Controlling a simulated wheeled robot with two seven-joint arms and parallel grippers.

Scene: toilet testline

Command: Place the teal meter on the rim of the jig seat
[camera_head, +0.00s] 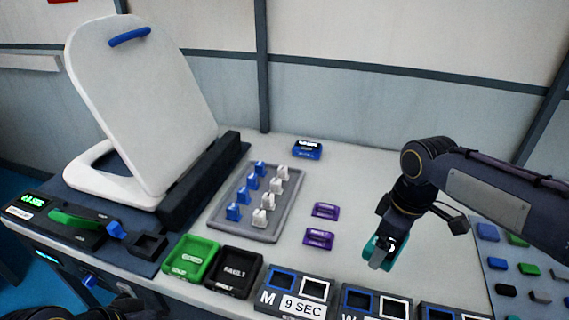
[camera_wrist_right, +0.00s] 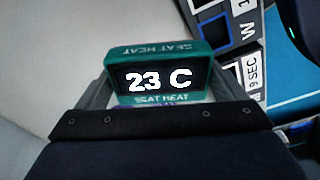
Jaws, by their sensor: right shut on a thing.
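The teal meter (camera_head: 371,246) is held by my right gripper (camera_head: 383,248) above the front right part of the bench. In the right wrist view the meter (camera_wrist_right: 160,58) sits between the two fingers, its display reading "23 C" with "SEAT HEAT" on its frame. My right gripper (camera_wrist_right: 160,92) is shut on it. The jig seat has a white rim (camera_head: 88,181) at the left of the bench, with its white lid (camera_head: 140,95) raised and a blue bar near the lid's top. The right gripper is far to the right of the seat. My left gripper's fingers do not show.
A grey tray (camera_head: 228,227) holds blue and white pieces in the middle. Green (camera_head: 190,260) and black (camera_head: 233,270) bins line the front. A green-handled unit (camera_head: 75,220) sits before the seat.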

